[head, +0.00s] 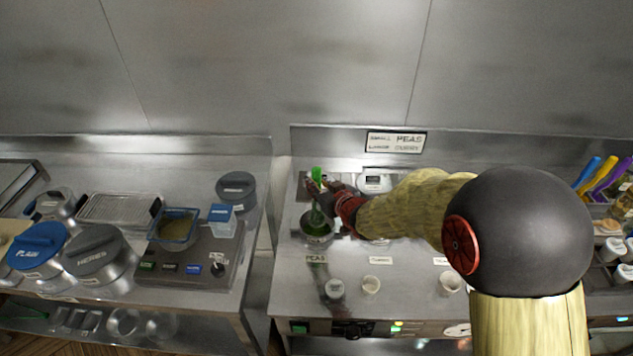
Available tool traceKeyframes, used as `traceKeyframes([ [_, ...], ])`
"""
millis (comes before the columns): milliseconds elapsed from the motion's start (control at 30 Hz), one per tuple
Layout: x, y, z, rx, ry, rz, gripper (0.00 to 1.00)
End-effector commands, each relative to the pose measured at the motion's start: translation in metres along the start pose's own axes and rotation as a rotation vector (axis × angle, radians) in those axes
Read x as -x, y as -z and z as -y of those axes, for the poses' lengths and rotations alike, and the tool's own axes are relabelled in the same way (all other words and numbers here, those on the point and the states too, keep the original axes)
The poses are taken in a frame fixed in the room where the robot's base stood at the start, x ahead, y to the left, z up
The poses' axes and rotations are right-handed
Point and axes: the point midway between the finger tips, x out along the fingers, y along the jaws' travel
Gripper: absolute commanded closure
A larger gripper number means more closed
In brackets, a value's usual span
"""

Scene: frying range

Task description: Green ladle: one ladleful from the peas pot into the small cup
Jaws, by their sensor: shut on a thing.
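The green ladle (317,174) stands roughly upright at the peas pot, its lower end down at the pot's mouth. My gripper (320,192) is shut on its handle. The peas pot (328,239) is a small metal pot with dark green contents, behind a label reading PEAS. The ladle's bowl is not clearly visible, so I cannot tell whether it holds peas. In front of the labels stand pale cups: one at the left (334,289), one beside it (371,286) and one further right (450,283). I cannot tell for sure which is the small cup.
A sign (396,142) pairs small with peas and large with curry. My arm covers the counter right of the pot. The left counter holds lidded tubs (97,254) and a blue-rimmed container (174,228).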

Motion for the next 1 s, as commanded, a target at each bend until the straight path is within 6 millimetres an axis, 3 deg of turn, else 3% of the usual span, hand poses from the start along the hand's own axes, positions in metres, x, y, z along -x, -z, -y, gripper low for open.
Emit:
traceKeyframes([
  [33,-0.005,-0.011,0.000,0.000,0.000,0.000,1.00],
  [700,-0.037,-0.088,0.000,-0.001,0.000,0.000,1.00],
  [1000,-0.044,-0.104,0.000,0.000,0.000,-0.001,1.00],
])
